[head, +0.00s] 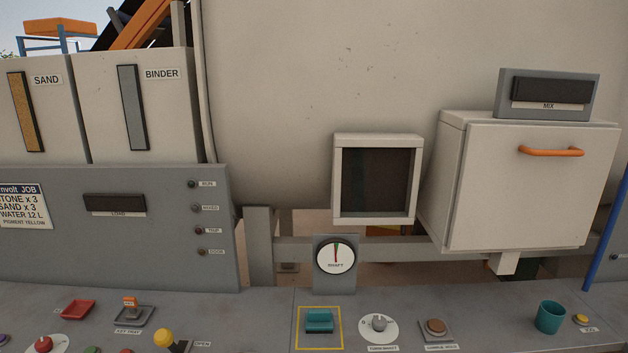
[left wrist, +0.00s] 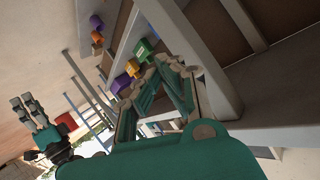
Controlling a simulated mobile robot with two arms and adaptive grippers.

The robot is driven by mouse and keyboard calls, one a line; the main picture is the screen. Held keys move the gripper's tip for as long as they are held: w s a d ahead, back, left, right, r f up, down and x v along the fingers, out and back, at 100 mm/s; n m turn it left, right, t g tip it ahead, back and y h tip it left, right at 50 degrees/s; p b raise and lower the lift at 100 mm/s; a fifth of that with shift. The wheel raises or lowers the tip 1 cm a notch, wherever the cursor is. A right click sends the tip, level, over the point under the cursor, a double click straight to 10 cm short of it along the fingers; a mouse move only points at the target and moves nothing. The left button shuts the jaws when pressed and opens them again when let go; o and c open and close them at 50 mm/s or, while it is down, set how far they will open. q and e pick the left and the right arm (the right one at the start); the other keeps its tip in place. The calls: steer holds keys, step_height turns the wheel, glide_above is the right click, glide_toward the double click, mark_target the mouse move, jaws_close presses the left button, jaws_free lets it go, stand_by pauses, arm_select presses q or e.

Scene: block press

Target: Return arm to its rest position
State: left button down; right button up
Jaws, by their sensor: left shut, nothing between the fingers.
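In the left wrist view my left gripper (left wrist: 152,72) shows its teal links and pale pads. Its fingers come together at the tips, with nothing between them. It does not show in the head view, so its place over the console cannot be told from there. At the left of the left wrist view is a dark teal shape with grey prongs (left wrist: 36,118). It may be my right gripper, but its jaw state is unclear. No arm shows in the head view.
The console (head: 265,310) carries a teal switch (head: 319,321) in a yellow frame, a knob (head: 379,323), a brown button (head: 436,327) and a teal cup (head: 550,316). A cabinet with an orange handle (head: 551,151) stands behind. Coloured blocks (left wrist: 133,68) show in the wrist view.

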arm_select(q)
steer(key=s+a+f+n+g+y, duration=0.2)
steer(key=s+a+f+n+y, duration=0.15)
steer(key=s+f, duration=0.55)
steer(key=s+a+f+n+g+y, duration=0.25)
steer(key=s+a+f, duration=0.25)
steer(key=s+f, duration=0.4)
steer(key=s+a+f+n+g+y, duration=0.1)
steer(key=s+f+g, duration=0.1)
steer(key=s, duration=0.9)
steer(key=s+a+f+n+g+b, duration=0.1)
steer(key=s+f+n+g, duration=0.1)
steer(key=s, duration=1)
steer(key=shift+f+g+y, duration=0.4)
steer(key=shift+f+g, duration=0.25)
steer(key=shift+f, duration=0.1)
arm_select(e)
steer(key=s+f, duration=0.3)
steer(key=s, duration=0.9)
steer(key=s+d+f+n, duration=0.1)
steer(key=s+f, duration=0.3)
steer(key=s, duration=0.9)
steer(key=shift+s+f+n, duration=0.2)
steer(key=shift+s+n, duration=0.1)
